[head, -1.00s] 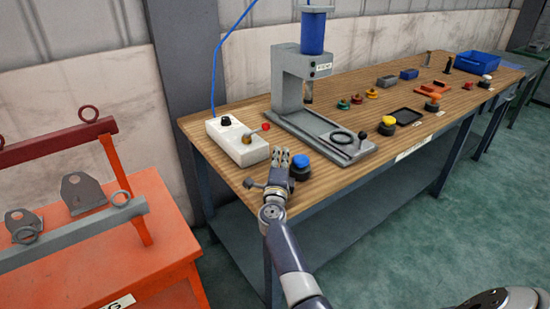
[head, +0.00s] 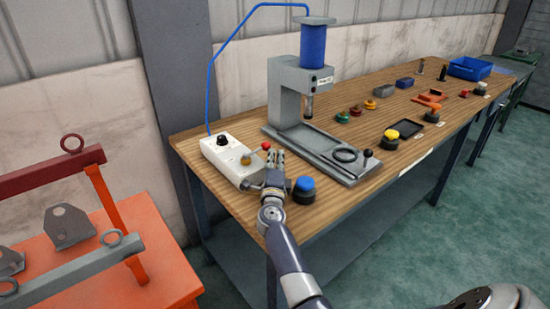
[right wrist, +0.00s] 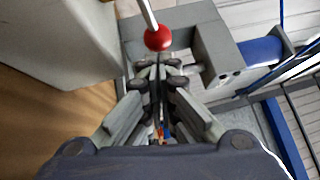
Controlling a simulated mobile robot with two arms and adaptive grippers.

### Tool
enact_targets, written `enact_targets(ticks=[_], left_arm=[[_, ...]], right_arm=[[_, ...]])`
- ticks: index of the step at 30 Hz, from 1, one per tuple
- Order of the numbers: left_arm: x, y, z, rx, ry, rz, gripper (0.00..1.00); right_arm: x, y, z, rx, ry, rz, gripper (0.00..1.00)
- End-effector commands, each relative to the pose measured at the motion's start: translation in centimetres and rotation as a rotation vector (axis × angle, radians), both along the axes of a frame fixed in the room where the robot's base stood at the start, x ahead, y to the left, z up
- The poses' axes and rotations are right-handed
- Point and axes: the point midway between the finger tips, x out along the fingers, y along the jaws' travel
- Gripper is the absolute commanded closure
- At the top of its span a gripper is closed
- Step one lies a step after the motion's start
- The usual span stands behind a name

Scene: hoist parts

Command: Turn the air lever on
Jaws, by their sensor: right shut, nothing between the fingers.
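The air lever (head: 256,153) is a short arm with a red ball on its end, on the brass valve of the white control box (head: 226,157). My right gripper (head: 275,155) is shut and empty, with its fingertips close beside the red ball. In the right wrist view the red ball (right wrist: 158,38) on its metal rod lies just beyond the shut fingertips (right wrist: 158,66). I cannot tell whether they touch. My left gripper does not show.
A grey press (head: 290,95) with a blue cylinder stands behind the gripper. A blue button (head: 305,184) is close to its right. A blue air hose (head: 210,85) rises from the box. An orange rack (head: 110,190) stands at the left.

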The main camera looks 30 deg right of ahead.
Motion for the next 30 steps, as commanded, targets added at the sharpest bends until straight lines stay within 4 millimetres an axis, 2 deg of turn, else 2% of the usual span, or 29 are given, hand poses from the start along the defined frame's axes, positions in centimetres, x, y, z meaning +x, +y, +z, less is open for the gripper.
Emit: enact_targets(ticks=[7, 21, 26, 30], left_arm=[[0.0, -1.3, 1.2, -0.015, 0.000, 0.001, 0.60], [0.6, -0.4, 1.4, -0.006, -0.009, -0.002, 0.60], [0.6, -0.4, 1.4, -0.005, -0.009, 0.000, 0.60], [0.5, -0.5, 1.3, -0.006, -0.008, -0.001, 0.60]], right_arm=[[1.6, -0.6, 0.4, -0.004, 0.001, 0.112, 1.00], [2.0, -0.7, 0.5, -0.001, -0.005, 0.154, 1.00], [1.3, -0.3, 0.4, 0.000, -0.006, 0.155, 1.00], [-0.5, 0.6, -0.1, 0.003, -0.004, 0.154, 1.00]])
